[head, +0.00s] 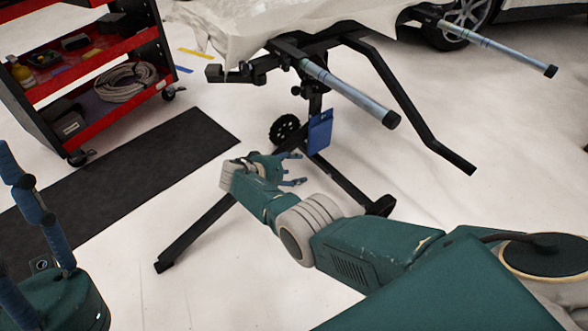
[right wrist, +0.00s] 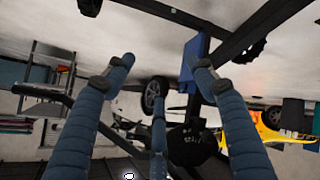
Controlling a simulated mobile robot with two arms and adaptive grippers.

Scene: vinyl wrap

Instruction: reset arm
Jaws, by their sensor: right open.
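My right gripper (head: 296,169) is in the middle of the head view, at the end of my teal arm reaching in from the right. Its blue fingers are spread and hold nothing. In the right wrist view, the fingers (right wrist: 163,72) stand apart with a clear gap between them. My left gripper (head: 35,230) shows only partly at the left edge of the head view. Its blue segmented fingers point up, and its other parts are cut off, so its opening is unclear.
A black stand (head: 318,100) with padded bars is just behind my right gripper. A blue flat piece (head: 320,132) hangs on it, also visible in the right wrist view (right wrist: 195,58). A red and black tool cart (head: 90,62) stands upper left, beside a dark mat (head: 150,165). White floor is open at the lower middle.

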